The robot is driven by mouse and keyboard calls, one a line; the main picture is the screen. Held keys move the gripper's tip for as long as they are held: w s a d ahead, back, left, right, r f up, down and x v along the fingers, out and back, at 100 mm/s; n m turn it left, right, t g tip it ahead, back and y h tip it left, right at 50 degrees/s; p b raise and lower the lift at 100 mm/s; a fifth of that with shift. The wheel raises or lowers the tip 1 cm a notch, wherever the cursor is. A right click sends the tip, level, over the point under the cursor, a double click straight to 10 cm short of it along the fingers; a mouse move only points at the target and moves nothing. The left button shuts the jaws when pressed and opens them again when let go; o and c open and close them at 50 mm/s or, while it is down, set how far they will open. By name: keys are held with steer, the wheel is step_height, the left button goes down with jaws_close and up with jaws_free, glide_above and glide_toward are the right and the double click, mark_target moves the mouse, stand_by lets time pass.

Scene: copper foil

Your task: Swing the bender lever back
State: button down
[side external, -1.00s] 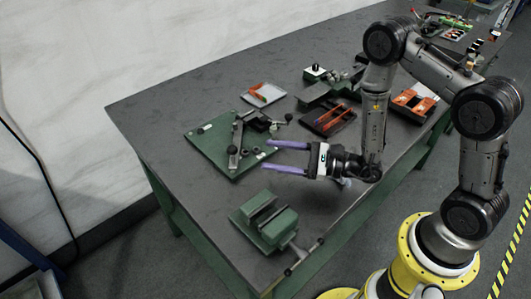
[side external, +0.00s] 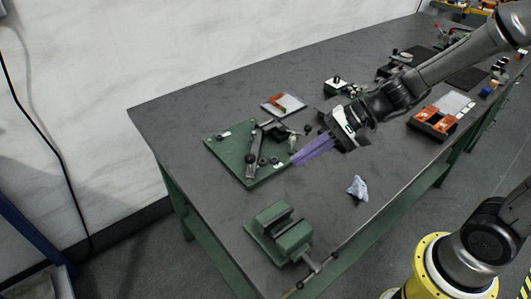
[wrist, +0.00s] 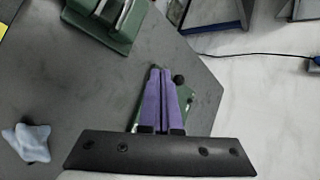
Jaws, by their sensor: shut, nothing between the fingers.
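The bender is a green base plate (side external: 225,149) with dark metal parts on the left part of the table. Its lever (side external: 254,146) is a grey-black arm with dark knobs, lying across the plate. My gripper (side external: 294,161) has purple fingers, shut together and empty, pointing down-left at the plate's right edge. Whether the fingertips touch the bender is not clear. In the wrist view my gripper (wrist: 160,70) covers most of the bender. Only a black knob (wrist: 178,79) and bits of the green plate (wrist: 187,95) show beside the fingers.
A green vise (side external: 280,233) stands near the front edge, with a crumpled pale cloth (side external: 358,187) to its right. A white tray with an orange piece (side external: 283,104) lies behind the bender. An orange-filled box (side external: 434,122) is at right. The table's left corner is clear.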

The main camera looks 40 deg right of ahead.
steer(key=w+d+r+n+t+h, duration=0.1)
steer(key=d+r+t+h, duration=0.1)
steer(key=d+r+h, duration=0.15)
steer(key=a+r+x, duration=0.1)
steer(key=x, duration=1.2)
steer(key=shift+w+a+f+y, duration=0.2)
steer(key=shift+w+a+y, duration=0.2)
steer(key=shift+w, duration=0.25)
